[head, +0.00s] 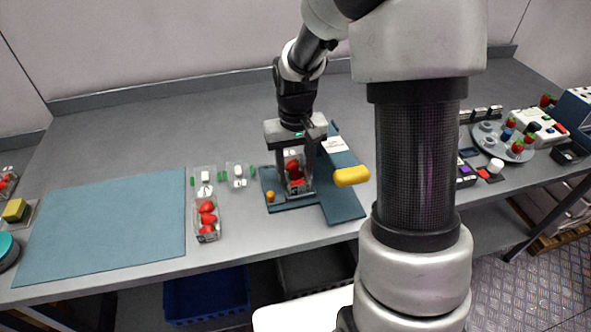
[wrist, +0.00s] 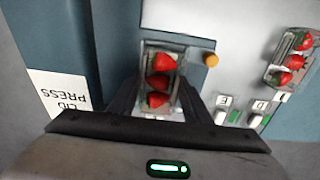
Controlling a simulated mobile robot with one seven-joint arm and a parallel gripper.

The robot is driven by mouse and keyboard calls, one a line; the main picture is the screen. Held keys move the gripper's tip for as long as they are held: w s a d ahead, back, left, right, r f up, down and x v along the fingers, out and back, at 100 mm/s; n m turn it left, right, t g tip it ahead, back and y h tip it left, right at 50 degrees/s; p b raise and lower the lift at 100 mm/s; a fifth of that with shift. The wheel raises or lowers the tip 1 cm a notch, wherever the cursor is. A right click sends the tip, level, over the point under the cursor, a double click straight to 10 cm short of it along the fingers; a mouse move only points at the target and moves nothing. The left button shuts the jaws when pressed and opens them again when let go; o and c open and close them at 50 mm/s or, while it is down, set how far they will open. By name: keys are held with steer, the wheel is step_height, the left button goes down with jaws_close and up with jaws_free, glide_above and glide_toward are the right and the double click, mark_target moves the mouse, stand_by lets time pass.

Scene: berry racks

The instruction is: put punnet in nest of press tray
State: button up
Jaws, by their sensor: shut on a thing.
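My gripper (head: 296,186) points down over the press tray and is shut on a clear punnet of red strawberries (head: 291,166). In the wrist view the punnet (wrist: 158,80) sits between the two dark fingers, with several berries in it. The dark blue-grey press tray (head: 293,205) lies beneath, and its edge shows beside the punnet in the wrist view (wrist: 200,42). The punnet appears within the tray's outline; whether its base touches the tray I cannot tell, and the nest is hidden beneath it.
Another strawberry punnet (head: 207,220) stands left of the tray. A dark panel with a yellow handle (head: 351,176) adjoins the tray on the right. A small orange knob (head: 270,196) is at the tray's left. A blue-grey mat (head: 105,230) lies empty at left.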

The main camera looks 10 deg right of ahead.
steer(key=shift+f, duration=0.15)
steer(key=o, duration=1.1)
